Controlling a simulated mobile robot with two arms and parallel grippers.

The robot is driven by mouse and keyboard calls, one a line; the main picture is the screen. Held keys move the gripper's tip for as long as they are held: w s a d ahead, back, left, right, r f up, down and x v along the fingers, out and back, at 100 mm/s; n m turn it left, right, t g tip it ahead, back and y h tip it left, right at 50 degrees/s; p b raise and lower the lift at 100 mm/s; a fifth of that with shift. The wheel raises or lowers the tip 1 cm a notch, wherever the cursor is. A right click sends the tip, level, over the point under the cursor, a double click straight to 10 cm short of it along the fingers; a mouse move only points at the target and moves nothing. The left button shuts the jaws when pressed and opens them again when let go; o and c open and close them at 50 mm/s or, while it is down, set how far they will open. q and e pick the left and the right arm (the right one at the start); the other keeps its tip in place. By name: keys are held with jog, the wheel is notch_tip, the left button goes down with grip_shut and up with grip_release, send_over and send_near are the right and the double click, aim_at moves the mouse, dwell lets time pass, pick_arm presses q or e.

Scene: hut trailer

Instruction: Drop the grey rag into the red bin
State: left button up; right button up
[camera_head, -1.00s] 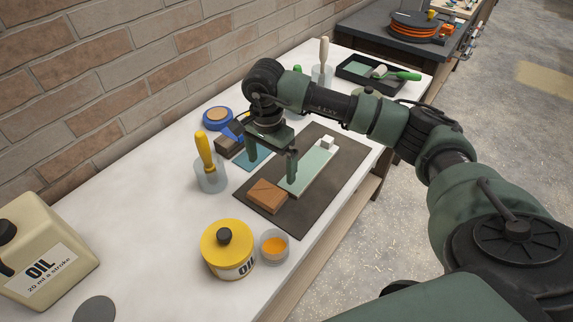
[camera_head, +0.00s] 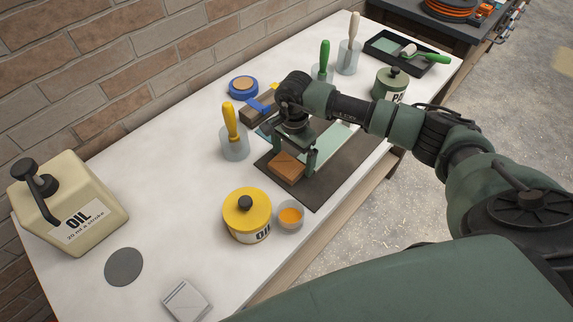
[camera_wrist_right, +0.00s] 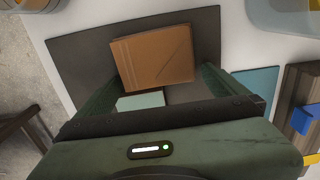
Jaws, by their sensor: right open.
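A light grey, flat, square item (camera_head: 186,299) with fold-like lines lies at the near end of the white table in the head view; it may be the grey rag, but I cannot be sure. No red bin shows in either view. My right gripper (camera_head: 292,157) is open over the dark mat, with its fingers near a brown block (camera_head: 285,168). In the right wrist view, the fingers of the right gripper (camera_wrist_right: 155,88) stand apart towards either side of the brown block (camera_wrist_right: 153,57); contact cannot be told. My left gripper is not in view.
On the white table (camera_head: 180,190) stand a beige oil canister (camera_head: 95,195), a yellow tin (camera_head: 246,207), a small orange-filled cup (camera_head: 290,215) and a yellow-handled brush in a cup (camera_head: 233,140). A dark grey disc (camera_head: 123,266) lies flat. The table's left middle is clear.

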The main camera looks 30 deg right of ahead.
aim_at(292, 159)
jog(key=c, duration=1.3)
jog(key=shift+c, duration=0.2)
jog(key=shift+r, duration=0.1)
notch_tip(292, 159, up, 20)
jog(key=b, duration=0.5)
